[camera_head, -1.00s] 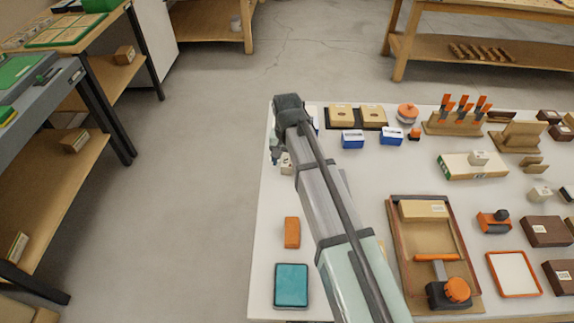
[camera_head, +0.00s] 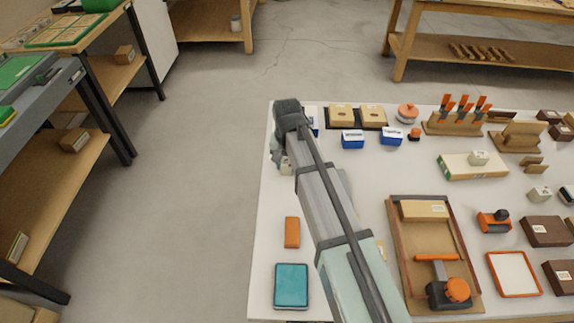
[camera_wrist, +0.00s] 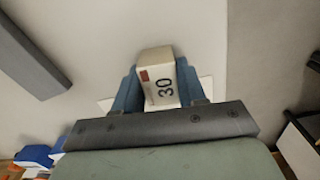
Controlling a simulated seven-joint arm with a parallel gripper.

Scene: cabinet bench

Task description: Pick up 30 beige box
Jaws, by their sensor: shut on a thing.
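The beige box marked 30 (camera_wrist: 160,85) sits between the two blue fingers of my gripper (camera_wrist: 158,88) in the wrist view. My gripper is shut on it, with a finger on each side. In the head view a small part of the box (camera_head: 287,166) shows at the left side of the white table, beside my arm. My gripper's fingers are mostly hidden by my wrist there. I cannot tell how far the box is from the tabletop.
The white table (camera_head: 262,235) has an orange block (camera_head: 292,232) and a teal box (camera_head: 291,286) nearer the front. Blue-and-white boxes (camera_head: 352,139) stand to the right of my wrist. A wooden tray (camera_head: 393,245) lies right of my arm.

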